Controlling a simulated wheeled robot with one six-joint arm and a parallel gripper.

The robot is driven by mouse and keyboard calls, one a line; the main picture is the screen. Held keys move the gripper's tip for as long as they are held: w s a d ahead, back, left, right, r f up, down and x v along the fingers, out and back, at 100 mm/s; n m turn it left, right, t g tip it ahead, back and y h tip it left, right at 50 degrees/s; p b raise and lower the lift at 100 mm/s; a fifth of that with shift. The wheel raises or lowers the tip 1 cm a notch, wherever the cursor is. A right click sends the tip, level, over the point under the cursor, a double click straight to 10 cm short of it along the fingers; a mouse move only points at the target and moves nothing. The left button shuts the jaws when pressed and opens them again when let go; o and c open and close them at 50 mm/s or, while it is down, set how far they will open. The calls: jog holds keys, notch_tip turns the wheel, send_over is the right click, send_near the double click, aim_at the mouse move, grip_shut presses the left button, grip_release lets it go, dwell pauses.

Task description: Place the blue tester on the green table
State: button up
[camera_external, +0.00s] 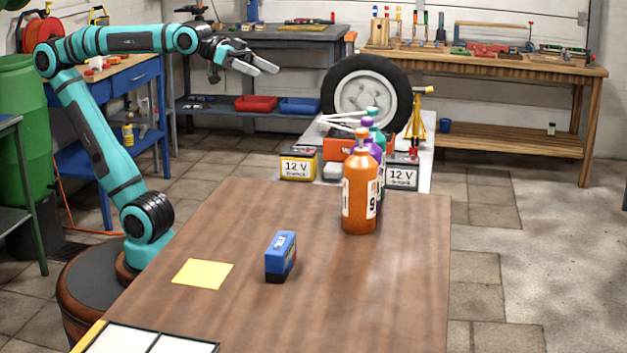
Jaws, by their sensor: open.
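A blue tester (280,256) with a dark base stands upright on the brown wooden table (370,290), right of a yellow sheet. My gripper (264,68) is open and empty. It is held high above and well behind the tester, in front of the dark workbench at the back. A table with dark green legs and edge (30,165) is cut off by the left picture edge. Only its right end shows, and I cannot tell whether it is the green table.
Orange, purple and green bottles (360,190) stand in a row behind the tester. Beyond are 12 V batteries (299,164), a wheel (365,95) and a yellow stand (418,115). A white-panelled tray (130,343) lies at the front left. The table's right front is clear.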

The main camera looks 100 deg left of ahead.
jog(key=s+a+t+y, duration=0.2)
jog(key=s+a, duration=0.4)
jog(key=s, duration=0.3)
jog(key=shift+a+f+t, duration=0.2)
jog(key=shift+f+t, duration=0.1)
jog(key=shift+t, duration=0.6)
jog(key=shift+w, duration=0.1)
jog(key=g, duration=1.3)
send_over(279, 242)
jog(key=s, duration=0.6)
notch_tip(279, 242, down, 12)
jog(key=x, duration=1.7)
jog(key=shift+w+a+f, duration=0.1)
jog(key=shift+w+a, duration=0.05)
jog(key=shift+w, duration=0.1)
